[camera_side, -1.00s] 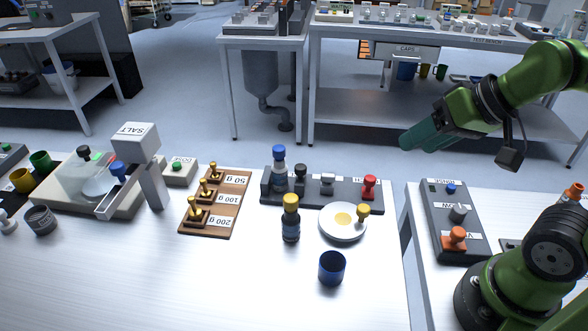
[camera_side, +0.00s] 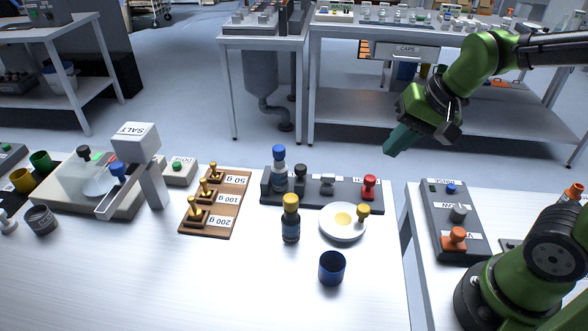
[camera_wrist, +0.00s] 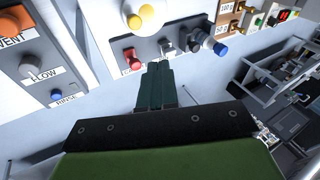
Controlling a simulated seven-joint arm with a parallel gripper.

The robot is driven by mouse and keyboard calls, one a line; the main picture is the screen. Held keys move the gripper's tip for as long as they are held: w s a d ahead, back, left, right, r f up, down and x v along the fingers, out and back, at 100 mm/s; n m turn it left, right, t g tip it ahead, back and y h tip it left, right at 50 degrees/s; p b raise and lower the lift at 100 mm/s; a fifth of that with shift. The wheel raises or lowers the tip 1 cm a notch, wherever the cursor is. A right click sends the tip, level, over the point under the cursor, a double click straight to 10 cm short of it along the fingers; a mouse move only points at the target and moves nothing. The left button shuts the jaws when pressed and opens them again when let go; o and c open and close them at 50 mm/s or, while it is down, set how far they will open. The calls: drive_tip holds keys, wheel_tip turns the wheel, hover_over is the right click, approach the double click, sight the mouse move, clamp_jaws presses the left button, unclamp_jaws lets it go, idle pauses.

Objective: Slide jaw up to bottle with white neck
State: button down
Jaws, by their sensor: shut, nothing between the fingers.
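A dark bottle with a blue cap and a pale band at its neck (camera_side: 279,172) stands at the left end of the dark rack (camera_side: 345,197). Its blue cap also shows in the wrist view (camera_wrist: 220,53), right of my fingers. A second dark bottle with a yellow cap (camera_side: 291,226) stands on the table in front of the rack. My gripper (camera_side: 394,147) is shut and empty, in the air above and behind the rack's right end, well apart from both bottles. In the wrist view my closed fingers (camera_wrist: 157,72) point toward the rack near its red stopper (camera_wrist: 131,55).
A white dish with a yellow centre (camera_side: 343,222) and a blue cup (camera_side: 332,267) stand in front of the rack. A wooden weight board (camera_side: 228,205) lies left of it. A control box with knobs (camera_side: 456,215) is on the right table, across a gap.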

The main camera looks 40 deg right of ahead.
sight(300, 168)
drive_tip(key=w+a+f+m, duration=0.1)
drive_tip(key=w+f+m, duration=0.3)
drive_tip(key=m, duration=0.3)
drive_tip(key=w+a+f+m, duration=0.1)
drive_tip(key=w+f+m, duration=0.3)
drive_tip(key=w+m, duration=0.2)
drive_tip(key=w+a+f+m+g, duration=0.1)
drive_tip(key=w+f+m, duration=0.4)
drive_tip(key=m, duration=0.3)
drive_tip(key=shift+w+f, duration=0.1)
drive_tip(key=shift+w, duration=0.15)
drive_tip(key=shift+w+a, duration=0.35)
drive_tip(key=shift+w, duration=0.1)
drive_tip(key=shift+w+a, duration=1)
drive_tip(key=shift+w, duration=0.05)
drive_tip(key=shift+s, duration=0.1)
